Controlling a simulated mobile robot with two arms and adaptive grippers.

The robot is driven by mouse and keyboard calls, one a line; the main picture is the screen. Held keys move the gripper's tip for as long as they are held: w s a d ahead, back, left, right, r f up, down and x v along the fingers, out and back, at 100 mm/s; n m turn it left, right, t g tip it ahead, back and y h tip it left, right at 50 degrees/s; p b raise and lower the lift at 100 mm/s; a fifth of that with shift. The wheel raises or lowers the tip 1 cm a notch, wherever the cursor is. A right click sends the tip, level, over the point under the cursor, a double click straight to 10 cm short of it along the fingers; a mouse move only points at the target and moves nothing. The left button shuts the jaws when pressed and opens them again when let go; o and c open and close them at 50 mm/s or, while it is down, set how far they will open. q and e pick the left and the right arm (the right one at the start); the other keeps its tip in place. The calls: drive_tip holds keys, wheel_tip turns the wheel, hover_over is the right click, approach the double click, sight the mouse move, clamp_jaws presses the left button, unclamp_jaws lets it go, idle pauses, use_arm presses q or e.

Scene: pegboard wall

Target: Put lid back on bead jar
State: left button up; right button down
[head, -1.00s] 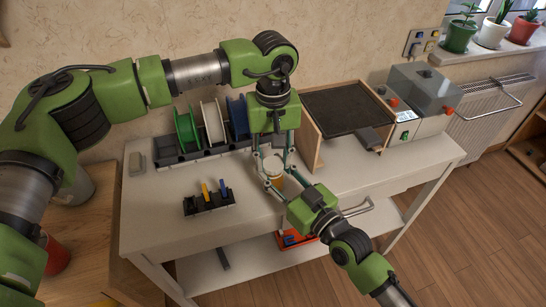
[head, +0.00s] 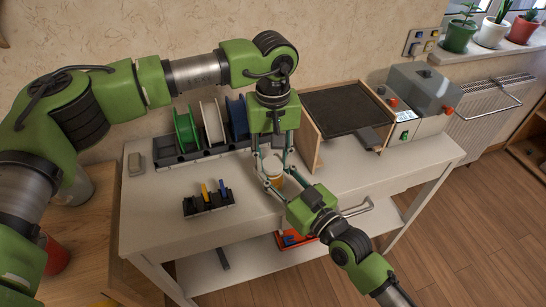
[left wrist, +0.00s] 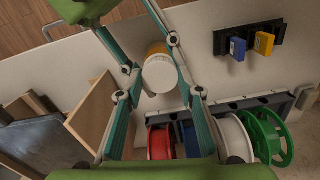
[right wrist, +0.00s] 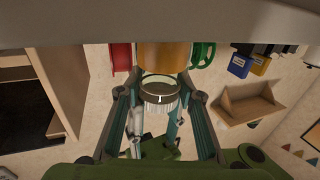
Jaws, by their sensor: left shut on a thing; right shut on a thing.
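The amber bead jar (head: 274,182) stands upright near the table's front edge. My right gripper (head: 272,186) reaches it from the lower right and is shut on its sides; the jar also shows in the right wrist view (right wrist: 163,55). My left gripper (left wrist: 160,78) comes from above and is shut on the round white lid (left wrist: 160,73), over the jar's mouth.
A black rack (head: 209,203) with yellow and blue pieces is left of the jar. A spool holder (head: 178,155) stands behind. An open wooden box (head: 312,140) and a grey machine (head: 425,95) are at the right. The tabletop's front left is clear.

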use_arm(q)
drive_tip(key=shift+o, duration=0.6)
drive_tip(key=shift+a+f, duration=0.25)
drive_tip(key=shift+f, duration=0.5)
drive_tip(key=shift+s+d+r, duration=0.1)
drive_tip(key=shift+s+r, duration=0.05)
drive_tip(key=shift+r, duration=0.15)
drive_tip(key=c, duration=0.3)
idle(0.6)
drive_tip(key=shift+s+f, duration=0.1)
drive_tip(key=shift+f, duration=0.35)
idle(0.7)
drive_tip(key=o, duration=0.6)
drive_tip(key=shift+c, duration=0.2)
drive_tip(key=shift+o, duration=0.4)
drive_tip(key=shift+f, duration=0.1)
drive_tip(key=shift+o, duration=0.3)
drive_tip(key=shift+d, duration=0.1)
drive_tip(key=shift+o, duration=0.4)
